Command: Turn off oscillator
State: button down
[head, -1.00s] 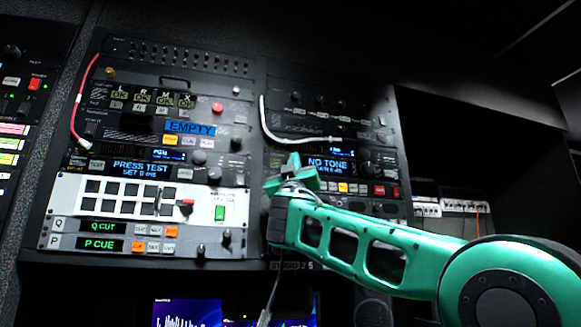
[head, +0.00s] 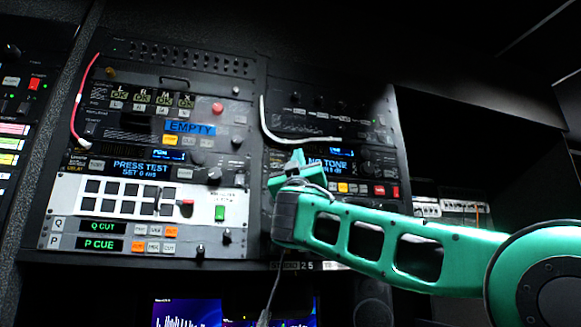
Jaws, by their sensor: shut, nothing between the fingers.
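A rack unit with a blue display reading "NO TONE" (head: 328,163) sits in the right-hand rack. The gripper covers part of its left side. A row of small buttons runs below the display, with a yellow one (head: 342,187) and a red one (head: 380,190). I cannot read their labels, and no label naming the oscillator is legible. My gripper (head: 297,160) is shut and empty, in front of the unit just left of its display. I cannot tell whether its tips touch the panel.
A white patch cable (head: 268,125) hangs above the gripper and a red cable (head: 80,105) at left. The left rack carries a "PRESS TEST" display (head: 145,167) and a white button panel (head: 228,205).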

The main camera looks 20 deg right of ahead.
jog(key=shift+s+f, duration=0.2)
jog(key=shift+s, duration=1.3)
